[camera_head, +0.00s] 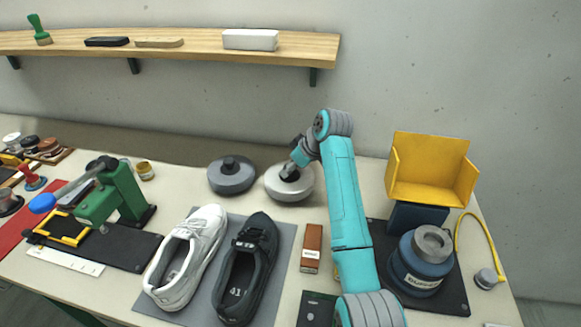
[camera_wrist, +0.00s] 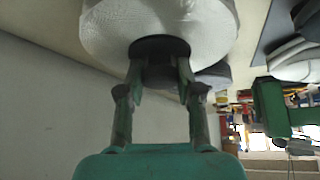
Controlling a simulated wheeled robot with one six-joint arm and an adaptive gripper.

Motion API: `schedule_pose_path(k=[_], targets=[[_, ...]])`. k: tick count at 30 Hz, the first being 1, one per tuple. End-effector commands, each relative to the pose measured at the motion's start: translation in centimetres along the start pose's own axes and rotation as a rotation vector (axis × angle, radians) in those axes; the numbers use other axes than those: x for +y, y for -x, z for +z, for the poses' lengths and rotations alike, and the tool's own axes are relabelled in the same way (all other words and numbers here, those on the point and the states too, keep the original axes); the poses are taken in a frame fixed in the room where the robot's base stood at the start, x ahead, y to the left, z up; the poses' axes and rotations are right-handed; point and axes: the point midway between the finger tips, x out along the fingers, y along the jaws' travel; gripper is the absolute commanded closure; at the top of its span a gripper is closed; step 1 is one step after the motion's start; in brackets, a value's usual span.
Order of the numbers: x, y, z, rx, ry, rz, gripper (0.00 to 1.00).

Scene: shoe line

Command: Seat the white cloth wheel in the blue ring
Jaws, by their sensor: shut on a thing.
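The white cloth wheel (camera_head: 297,192) is at the back middle of the table, a pale thick disc with a dark hub. In the wrist view it fills the top (camera_wrist: 110,30). My gripper (camera_head: 288,173) is shut on its dark hub; in the wrist view both fingers (camera_wrist: 160,75) close around the hub. I cannot tell whether the wheel touches the table. A blue round unit (camera_head: 418,268) with a lettered front stands at the right on a dark mat, with a grey ring-shaped piece (camera_head: 433,242) on top. No separate blue ring is clear.
A dark grey wheel (camera_head: 231,177) lies just left of the white one. A yellow guard (camera_head: 430,165) stands behind the blue unit. A brown box (camera_head: 311,247), a white shoe (camera_head: 185,257) and a black shoe (camera_head: 246,270) lie in front. A shelf (camera_head: 190,50) hangs above.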

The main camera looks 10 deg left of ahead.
Motion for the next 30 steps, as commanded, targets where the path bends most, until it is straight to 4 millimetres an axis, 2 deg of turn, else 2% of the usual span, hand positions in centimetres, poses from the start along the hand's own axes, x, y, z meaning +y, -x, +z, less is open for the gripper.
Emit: schedule_pose_path(k=[13, 14, 15, 23, 30], targets=[[0.0, -0.6, 0.4, 0.001, 0.0, 0.001, 1.0], [0.0, -0.6, 0.3, 0.001, 0.0, 0.001, 0.58], [0.0, -0.6, 0.3, 0.001, 0.0, 0.001, 0.54], [0.0, -0.6, 0.4, -0.001, 0.0, -0.001, 0.54], [0.0, 0.7, 0.4, 0.0, 0.0, 0.0, 0.54]])
